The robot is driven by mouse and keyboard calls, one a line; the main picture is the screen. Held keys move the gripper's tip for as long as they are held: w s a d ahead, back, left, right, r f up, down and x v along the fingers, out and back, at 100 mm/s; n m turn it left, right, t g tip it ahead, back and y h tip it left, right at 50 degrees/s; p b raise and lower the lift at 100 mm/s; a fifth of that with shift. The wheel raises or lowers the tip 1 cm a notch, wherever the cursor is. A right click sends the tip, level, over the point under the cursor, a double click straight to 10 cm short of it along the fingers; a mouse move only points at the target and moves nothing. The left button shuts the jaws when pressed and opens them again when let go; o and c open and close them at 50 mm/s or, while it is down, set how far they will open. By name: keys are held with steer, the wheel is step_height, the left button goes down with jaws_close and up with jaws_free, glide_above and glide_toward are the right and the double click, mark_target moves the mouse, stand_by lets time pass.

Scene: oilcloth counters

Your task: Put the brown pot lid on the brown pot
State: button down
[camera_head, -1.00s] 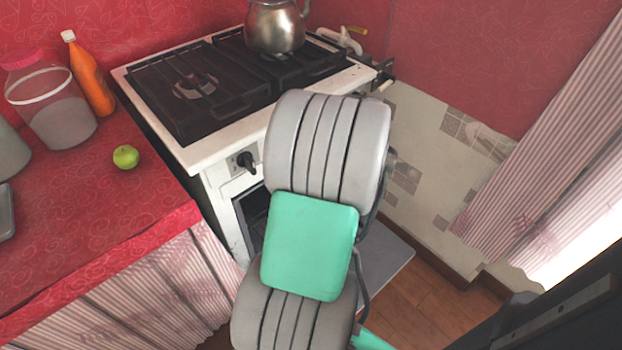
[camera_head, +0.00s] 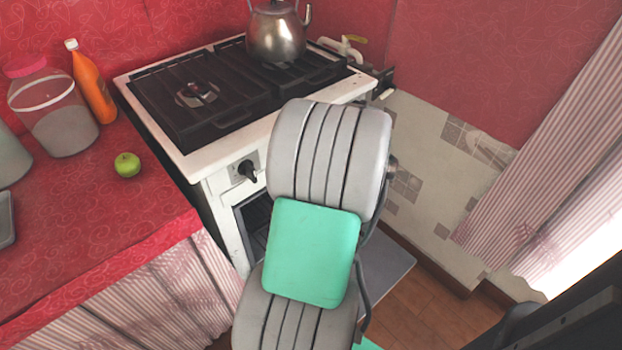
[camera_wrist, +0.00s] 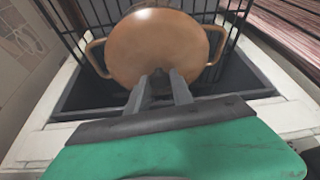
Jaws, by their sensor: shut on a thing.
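In the wrist view, my gripper (camera_wrist: 162,88) is shut at the near edge of a round brown lid (camera_wrist: 157,42), probably on its knob, which the fingers hide. Two brown loop handles show at the lid's left and right, and they look like those of the brown pot (camera_wrist: 96,58) beneath it. The lid hides the pot's body and rim, so I cannot tell whether the lid touches the pot. In the head view, my own arm hides the gripper, the lid and the pot.
Dark wire racks (camera_wrist: 75,20) stand around the pot, inside a pale frame. In the head view are the white stove (camera_head: 190,165) with its oven opening, a metal kettle (camera_head: 278,35), and a red counter (camera_head: 90,215) with a green apple (camera_head: 127,164), a jar (camera_head: 60,125) and an orange bottle (camera_head: 92,90).

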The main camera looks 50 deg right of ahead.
steer(key=shift+f, duration=0.3)
steer(key=c, duration=1)
jaws_free()
steer(key=shift+c, duration=0.2)
steer(key=shift+r, duration=0.15)
step_height(320, 180, up, 6)
steer(key=p, duration=0.4)
